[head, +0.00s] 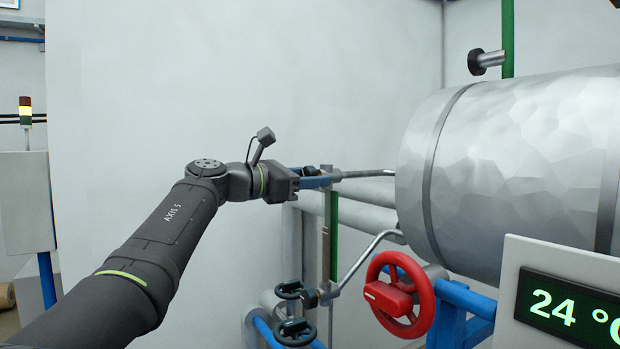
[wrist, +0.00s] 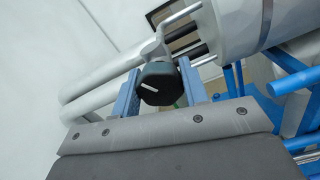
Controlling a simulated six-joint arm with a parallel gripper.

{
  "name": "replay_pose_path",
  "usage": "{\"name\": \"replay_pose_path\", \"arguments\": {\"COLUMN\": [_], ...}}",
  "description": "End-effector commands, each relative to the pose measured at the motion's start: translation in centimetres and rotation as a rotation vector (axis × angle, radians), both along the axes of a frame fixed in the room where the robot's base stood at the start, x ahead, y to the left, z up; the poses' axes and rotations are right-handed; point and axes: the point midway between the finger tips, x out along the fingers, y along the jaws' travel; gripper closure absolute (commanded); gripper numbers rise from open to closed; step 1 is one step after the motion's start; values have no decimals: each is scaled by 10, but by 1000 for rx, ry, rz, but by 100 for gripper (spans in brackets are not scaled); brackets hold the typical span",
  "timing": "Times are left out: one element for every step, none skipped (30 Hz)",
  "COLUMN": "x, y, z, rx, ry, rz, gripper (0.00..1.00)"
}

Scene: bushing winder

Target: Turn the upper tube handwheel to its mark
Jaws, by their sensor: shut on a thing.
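The upper tube handwheel (wrist: 160,80) is a small dark knob with a short white line on its face. It shows in the wrist view between the two blue fingers of my gripper (wrist: 158,92), which is shut on it. The white line lies nearly level, tilted slightly. In the head view my gripper (head: 318,181) is at the end of the upper bent metal tube (head: 368,173), which runs to the large drum (head: 505,160). I cannot make out a separate target mark.
A lower bent tube (head: 360,258) ends in another dark knob (head: 310,298), below my gripper. A red handwheel (head: 400,293) stands right of it. Two dark valve wheels (head: 294,332) sit lower down. A display (head: 568,305) reads 24 °C. The wall side is clear.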

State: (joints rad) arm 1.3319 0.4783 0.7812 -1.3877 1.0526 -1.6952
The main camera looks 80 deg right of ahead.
Motion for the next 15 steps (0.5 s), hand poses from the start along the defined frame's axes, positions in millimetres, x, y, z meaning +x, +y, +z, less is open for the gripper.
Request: {"name": "replay_pose_path", "arguments": {"x": [0, 0, 0, 0, 0, 0, 0, 0, 0, 0, 0, 0, 0, 0, 0], "y": [0, 0, 0, 0, 0, 0, 0, 0, 0, 0, 0, 0, 0, 0, 0], "z": [0, 0, 0, 0, 0, 0, 0, 0, 0, 0, 0, 0, 0, 0, 0], "rx": [-25, -42, -62, -75, -87, -100, -107, -113, -118, -120, -121, -119, -119, -119, -119], "ry": [-27, -43, -64, -77, -89, -102, -109, -115, -120, -122, -123, -122, -122, -122, -122], "rz": [-1, -1, -1, -1, -1, -1, -1, -1, -1, -1, -1, 0, 0, 0, 0], "gripper": [82, 82, 82, 82, 82, 82, 82, 82, 82, 82, 82, 82, 82, 82, 82]}}
